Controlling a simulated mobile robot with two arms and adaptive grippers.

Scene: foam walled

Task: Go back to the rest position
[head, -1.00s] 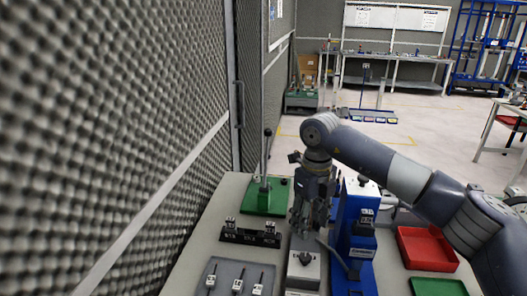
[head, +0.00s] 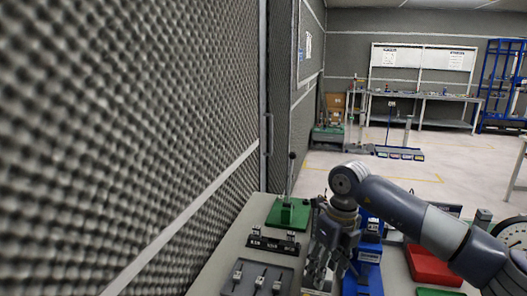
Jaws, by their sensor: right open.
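My right gripper (head: 318,278) hangs pointing down over the table, at the end of my right arm, which comes in from the right. It is open, and I see nothing between its fingers. It is just left of the blue device (head: 369,255) and partly hides it. My left gripper is not in view.
The grey table (head: 236,238) holds a green base with an upright lever (head: 288,213), a black rack (head: 272,244), a dark tray with several small tools (head: 243,287) and a red bin (head: 430,266). A foam wall (head: 130,130) stands close on the left. Open floor lies beyond.

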